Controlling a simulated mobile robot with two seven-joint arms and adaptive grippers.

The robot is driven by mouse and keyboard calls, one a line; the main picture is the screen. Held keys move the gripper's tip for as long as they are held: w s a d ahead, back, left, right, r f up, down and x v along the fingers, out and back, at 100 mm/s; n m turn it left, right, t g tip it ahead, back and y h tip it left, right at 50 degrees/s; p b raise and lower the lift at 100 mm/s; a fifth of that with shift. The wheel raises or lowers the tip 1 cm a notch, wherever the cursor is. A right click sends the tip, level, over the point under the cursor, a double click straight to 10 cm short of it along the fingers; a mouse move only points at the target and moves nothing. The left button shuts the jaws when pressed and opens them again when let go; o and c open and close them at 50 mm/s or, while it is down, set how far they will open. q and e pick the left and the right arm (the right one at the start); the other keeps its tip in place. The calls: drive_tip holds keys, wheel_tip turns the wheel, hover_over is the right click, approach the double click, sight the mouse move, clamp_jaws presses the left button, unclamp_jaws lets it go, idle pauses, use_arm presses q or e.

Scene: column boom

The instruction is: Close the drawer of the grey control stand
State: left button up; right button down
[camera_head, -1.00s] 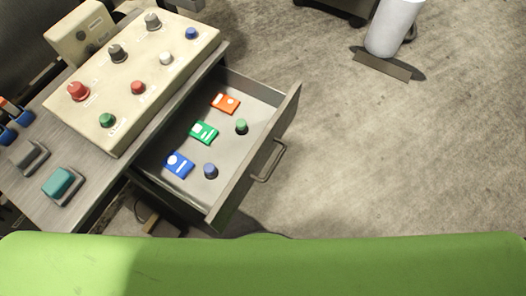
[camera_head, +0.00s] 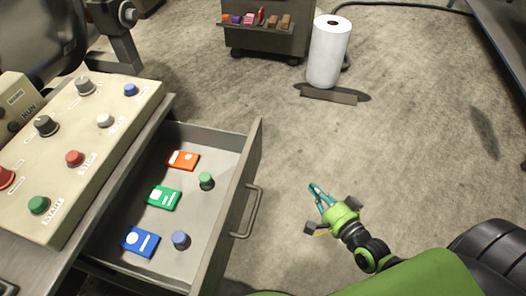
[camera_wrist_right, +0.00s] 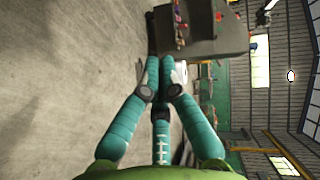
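The grey control stand (camera_head: 152,122) is at the left of the head view. Its drawer (camera_head: 228,212) stands pulled out to the right, with a bar handle (camera_head: 254,210) on its front. Inside lie an orange card (camera_head: 184,160), a green card (camera_head: 164,198), a blue card (camera_head: 141,241), a green knob (camera_head: 206,181) and a blue knob (camera_head: 181,240). My right gripper (camera_head: 316,190) is to the right of the handle, apart from it and empty. In the right wrist view its teal fingers (camera_wrist_right: 160,62) meet at the tips. My left gripper is out of view.
A sloped panel (camera_head: 125,110) with knobs and buttons tops the stand. A white roll (camera_head: 328,55) stands on the floor at the back, beside a dark cabinet (camera_head: 265,38) with small coloured items. The floor right of the drawer is clear.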

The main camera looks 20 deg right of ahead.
wheel_tip(320, 180, up, 7)
drive_tip(key=w+a+m+t+y, duration=0.1)
drive_tip(key=a+m+t, duration=0.1)
drive_tip(key=a, duration=0.1)
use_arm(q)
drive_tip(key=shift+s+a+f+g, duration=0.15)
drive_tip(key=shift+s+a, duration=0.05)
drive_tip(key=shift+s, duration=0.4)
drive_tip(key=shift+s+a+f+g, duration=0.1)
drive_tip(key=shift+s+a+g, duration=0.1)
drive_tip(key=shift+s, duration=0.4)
use_arm(e)
drive_tip(key=w+a, duration=0.5)
drive_tip(key=w, duration=0.7)
drive_tip(key=shift+w+r, duration=0.15)
drive_tip(key=shift+r, duration=0.2)
use_arm(q)
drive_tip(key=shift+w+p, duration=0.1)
drive_tip(key=shift+p, duration=0.2)
